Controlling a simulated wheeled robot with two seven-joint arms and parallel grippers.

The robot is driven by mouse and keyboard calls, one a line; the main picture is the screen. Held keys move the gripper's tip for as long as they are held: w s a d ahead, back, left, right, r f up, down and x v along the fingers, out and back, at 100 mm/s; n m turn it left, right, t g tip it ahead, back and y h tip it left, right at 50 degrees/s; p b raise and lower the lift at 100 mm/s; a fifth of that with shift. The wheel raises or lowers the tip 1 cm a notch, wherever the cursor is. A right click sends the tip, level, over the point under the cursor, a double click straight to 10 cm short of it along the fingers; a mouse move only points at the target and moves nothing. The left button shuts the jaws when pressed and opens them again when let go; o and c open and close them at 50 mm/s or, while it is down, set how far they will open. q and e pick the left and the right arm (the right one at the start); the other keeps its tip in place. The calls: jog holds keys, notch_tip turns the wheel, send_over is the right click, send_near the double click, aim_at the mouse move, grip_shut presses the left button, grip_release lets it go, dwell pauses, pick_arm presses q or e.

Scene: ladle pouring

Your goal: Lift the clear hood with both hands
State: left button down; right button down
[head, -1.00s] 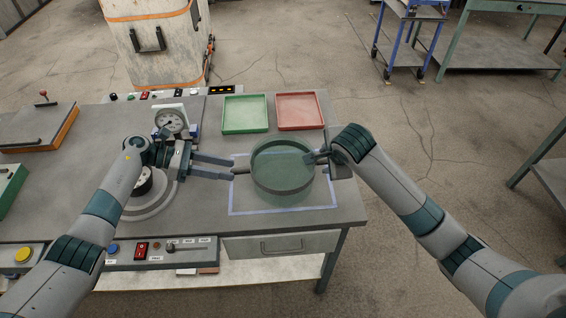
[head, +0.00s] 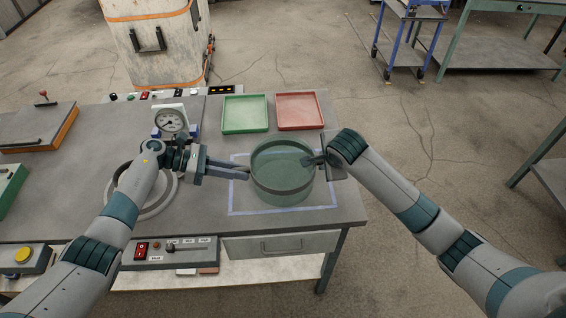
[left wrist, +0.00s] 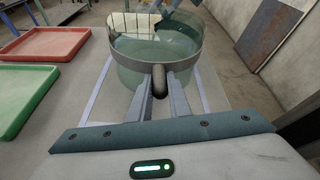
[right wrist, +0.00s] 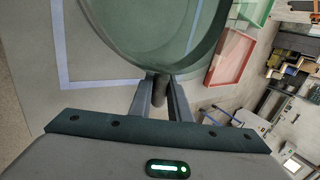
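The clear hood (head: 283,186) is a green-tinted, see-through cylinder with a dark band and a handle on each side. It stands upright inside a blue square outline on the bench, and it also shows in the left wrist view (left wrist: 155,65) and right wrist view (right wrist: 150,30). My left gripper (head: 247,171) has its fingers closed about the left handle (left wrist: 160,80). My right gripper (head: 312,161) has its fingers closed about the right handle (right wrist: 159,88). The fingers partly hide both handles in the head view.
Behind the hood lie a green tray (head: 245,114) and a red tray (head: 299,111). A dial gauge (head: 170,122) and a round ring fixture (head: 154,212) are left of the hood, by my left arm. A control panel (head: 170,253) runs along the front edge.

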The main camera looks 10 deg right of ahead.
pick_arm(q)
jog(key=shift+r, duration=0.2)
pick_arm(e)
jog(key=shift+r, duration=0.2)
